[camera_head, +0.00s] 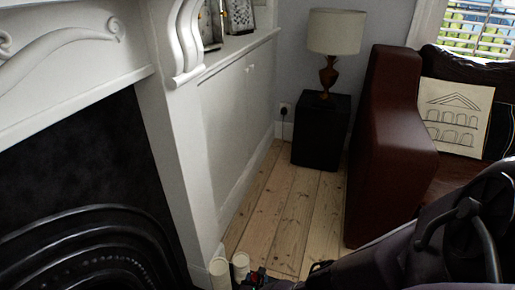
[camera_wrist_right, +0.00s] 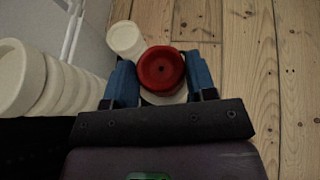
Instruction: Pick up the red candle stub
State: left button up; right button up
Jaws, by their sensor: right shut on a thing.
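The red candle stub (camera_wrist_right: 161,68) is round, with a small dark dot in the middle of its top. In the right wrist view it sits between the two blue fingers of my right gripper (camera_wrist_right: 160,72), which is shut on it. A pale round thing (camera_wrist_right: 166,98) shows just below the stub, partly hidden by it and the gripper. In the head view my right gripper (camera_head: 258,278) is at the bottom edge, with only small red and blue bits visible. My left gripper is in neither view.
A cream candle (camera_wrist_right: 124,37) stands close beyond the stub, and larger ribbed cream pieces (camera_wrist_right: 22,75) are at left. Two cream candles (camera_head: 241,264) show by the fireplace surround (camera_head: 165,150). A brown leather armchair (camera_head: 390,150) stands right; floorboards (camera_head: 290,215) between are clear.

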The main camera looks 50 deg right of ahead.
aim_at(254, 278)
jog(key=r+p, duration=0.1)
jog(key=r, duration=0.2)
jog(key=w+r+p, duration=0.1)
jog(key=r+p, duration=0.1)
jog(key=r, duration=0.1)
jog(key=shift+w+r, duration=0.15)
jog(key=shift+r, duration=0.1)
pick_arm(q)
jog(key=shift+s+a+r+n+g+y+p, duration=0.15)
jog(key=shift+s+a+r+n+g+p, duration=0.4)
jog(key=shift+p, duration=1.35)
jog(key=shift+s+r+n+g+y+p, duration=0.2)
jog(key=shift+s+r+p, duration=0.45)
jog(key=shift+p, duration=1.2)
pick_arm(e)
notch_tip(254, 278, up, 13)
jog(key=s, duration=0.1)
jog(key=shift+f, duration=0.15)
